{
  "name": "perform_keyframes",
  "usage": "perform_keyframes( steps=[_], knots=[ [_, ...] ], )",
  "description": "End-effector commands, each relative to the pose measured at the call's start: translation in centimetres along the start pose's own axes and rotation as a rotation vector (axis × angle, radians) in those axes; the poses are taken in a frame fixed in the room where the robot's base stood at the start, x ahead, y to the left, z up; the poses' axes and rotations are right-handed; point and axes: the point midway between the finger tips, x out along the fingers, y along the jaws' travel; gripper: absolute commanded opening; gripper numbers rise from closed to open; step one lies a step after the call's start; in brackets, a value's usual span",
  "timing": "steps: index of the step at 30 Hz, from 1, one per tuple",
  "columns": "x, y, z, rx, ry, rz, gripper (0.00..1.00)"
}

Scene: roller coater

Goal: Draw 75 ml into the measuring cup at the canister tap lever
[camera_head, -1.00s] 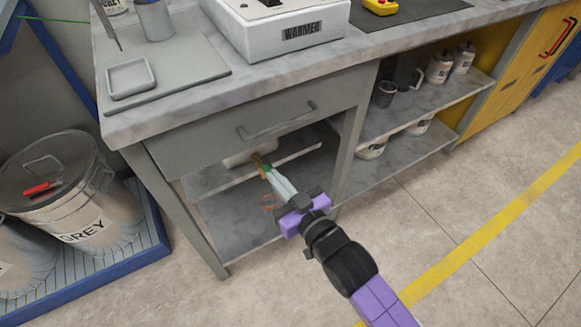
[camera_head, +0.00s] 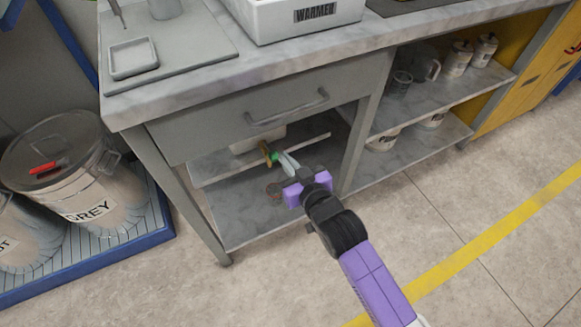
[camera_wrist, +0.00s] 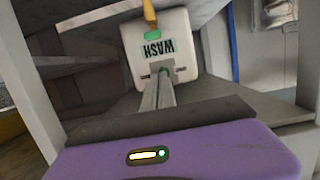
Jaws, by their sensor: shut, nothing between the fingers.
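The white canister (camera_wrist: 178,48), labelled WASH upside down in the wrist view, stands in the open shelf space under the drawer. In the head view only part of it (camera_head: 243,145) shows. Its tap, brass and green (camera_head: 267,153), also shows in the wrist view as a yellow piece (camera_wrist: 150,14) above a green one.
A grey cup (camera_head: 402,82), a clear jug (camera_head: 426,68) and pots stand on the right shelves. The drawer (camera_head: 260,110) with its handle (camera_head: 288,107) hangs just above my gripper. A table leg (camera_head: 363,140) stands to its right. A GREY bucket (camera_head: 85,175) is at left.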

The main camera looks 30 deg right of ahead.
Motion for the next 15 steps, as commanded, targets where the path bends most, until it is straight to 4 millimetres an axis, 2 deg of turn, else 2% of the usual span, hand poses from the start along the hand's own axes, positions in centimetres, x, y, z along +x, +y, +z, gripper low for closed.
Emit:
perform_keyframes(
  steps=[1,9,10,15],
  knots=[
    [1.2,-0.1,0.1,0.0,0.002,-0.001,0.0],
    [6.3,-0.1,0.1,0.001,0.001,-0.001,0.0],
    [6.2,-0.1,1.2,0.0,-0.004,-0.001,0.0],
    [6.6,0.0,3.1,-0.001,-0.001,-0.001,0.0]
  ],
)
